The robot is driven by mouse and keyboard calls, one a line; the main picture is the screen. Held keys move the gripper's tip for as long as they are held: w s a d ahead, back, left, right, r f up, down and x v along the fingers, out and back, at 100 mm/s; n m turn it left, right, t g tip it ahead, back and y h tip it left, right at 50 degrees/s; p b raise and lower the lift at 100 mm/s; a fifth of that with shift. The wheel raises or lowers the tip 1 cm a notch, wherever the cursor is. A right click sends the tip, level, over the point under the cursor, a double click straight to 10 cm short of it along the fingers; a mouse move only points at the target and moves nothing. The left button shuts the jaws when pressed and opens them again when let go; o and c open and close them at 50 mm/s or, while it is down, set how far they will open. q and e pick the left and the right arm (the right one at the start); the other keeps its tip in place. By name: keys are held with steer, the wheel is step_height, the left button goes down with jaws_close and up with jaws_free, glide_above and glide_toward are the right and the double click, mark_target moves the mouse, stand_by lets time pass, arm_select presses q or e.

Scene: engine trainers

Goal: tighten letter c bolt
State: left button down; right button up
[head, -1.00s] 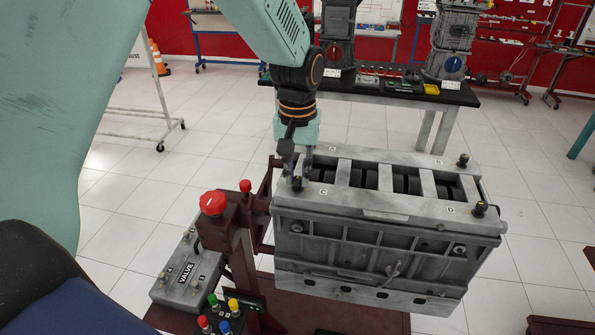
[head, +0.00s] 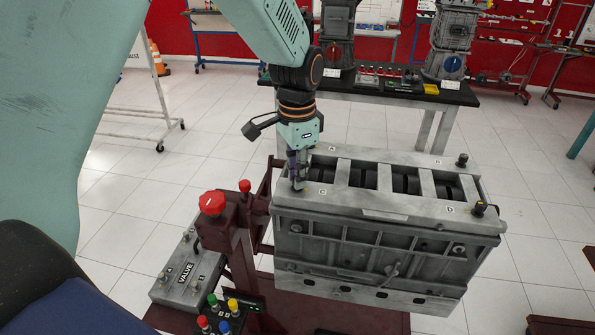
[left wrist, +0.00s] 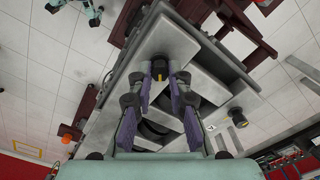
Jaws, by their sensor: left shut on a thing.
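The grey engine block (head: 380,215) has letters on its top corners. The letter C (head: 322,192) is at the near left corner. My left gripper (head: 297,183) points down at that corner, its fingers shut on the C bolt. In the left wrist view the black bolt (left wrist: 159,67) sits between the purple-padded fingertips (left wrist: 160,76). In the head view the fingers mostly hide this bolt. Black bolts also stand by letter B (head: 462,160) and letter D (head: 479,209). In the left wrist view another bolt (left wrist: 238,117) stands to the right. My right gripper is out of view.
A dark red stand (head: 235,240) with a red knob (head: 212,203) rises left of the block. A grey valve box (head: 188,272) and coloured buttons (head: 224,318) are in front of it. A black-topped table (head: 400,92) is behind. White floor lies open at left.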

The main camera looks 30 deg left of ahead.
arm_select(q)
steer(key=m, duration=0.3)
steer(key=shift+w+r+m, duration=0.15)
steer(key=shift+m, duration=1.95)
steer(key=c, duration=1.6)
jaws_free()
steer(key=o, duration=0.3)
steer(key=shift+o, duration=0.2)
